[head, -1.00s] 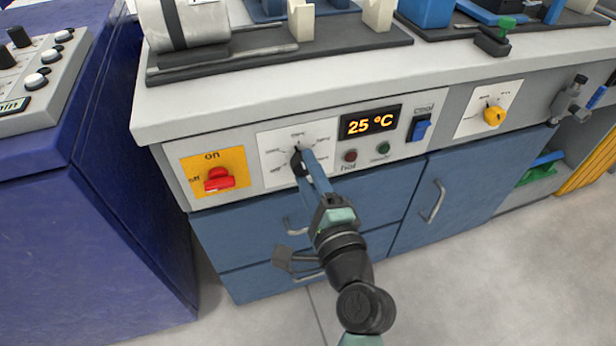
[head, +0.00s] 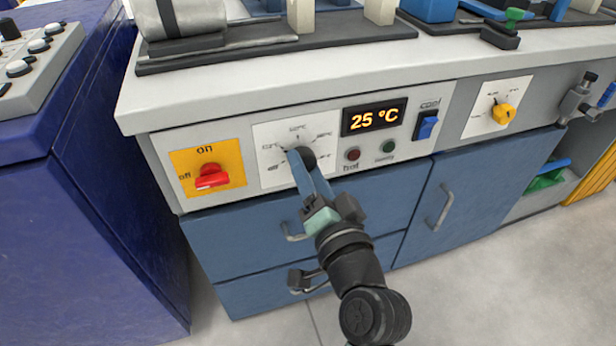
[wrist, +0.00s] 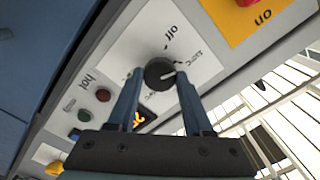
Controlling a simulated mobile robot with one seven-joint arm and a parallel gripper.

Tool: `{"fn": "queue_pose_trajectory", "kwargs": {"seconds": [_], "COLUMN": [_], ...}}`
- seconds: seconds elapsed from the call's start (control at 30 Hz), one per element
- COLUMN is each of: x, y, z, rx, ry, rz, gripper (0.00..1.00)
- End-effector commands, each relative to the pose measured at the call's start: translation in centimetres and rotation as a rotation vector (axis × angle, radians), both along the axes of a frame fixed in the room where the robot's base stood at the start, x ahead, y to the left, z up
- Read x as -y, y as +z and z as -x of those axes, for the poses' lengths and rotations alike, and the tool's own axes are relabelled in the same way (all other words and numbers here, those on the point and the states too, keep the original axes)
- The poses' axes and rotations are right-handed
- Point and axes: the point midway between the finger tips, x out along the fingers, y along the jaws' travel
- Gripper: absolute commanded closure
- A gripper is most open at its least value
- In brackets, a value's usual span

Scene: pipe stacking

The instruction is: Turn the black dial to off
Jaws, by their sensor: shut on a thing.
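The black dial (head: 308,156) is round and sits on a white plate with printed temperature labels, on the cabinet's front panel. In the wrist view the dial (wrist: 156,74) carries a white mark that points to the right, toward a printed temperature label and away from the word "off" (wrist: 172,34) above it. My gripper (head: 302,164) reaches up to the dial from below. In the wrist view its two blue fingers (wrist: 158,82) are on either side of the dial, shut on it. In the head view a finger hides part of the dial.
A red switch (head: 211,177) on a yellow plate is left of the dial. A display (head: 374,117) reading 25 °C, two round buttons and a blue rocker switch (head: 427,126) are to the right. A yellow knob (head: 503,114) is farther right. Blue drawers with handles lie below.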

Motion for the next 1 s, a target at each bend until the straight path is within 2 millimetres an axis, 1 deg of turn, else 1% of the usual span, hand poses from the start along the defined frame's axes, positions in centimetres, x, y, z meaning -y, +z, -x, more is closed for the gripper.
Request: {"fn": "queue_pose_trajectory", "kwargs": {"seconds": [0.03,0.6,0.8,1.0], "x": [0.06,0.05,0.04,0.05], "y": [-0.41,-0.39,-0.28,-0.23], "z": [0.01,0.01,0.01,0.0], "rx": [0.012,0.175,0.221,0.25], "ry": [-0.001,0.0,0.0,0.0], "rz": [0.043,0.547,0.685,0.78], "gripper": [1.0,1.0,1.0,1.0]}}
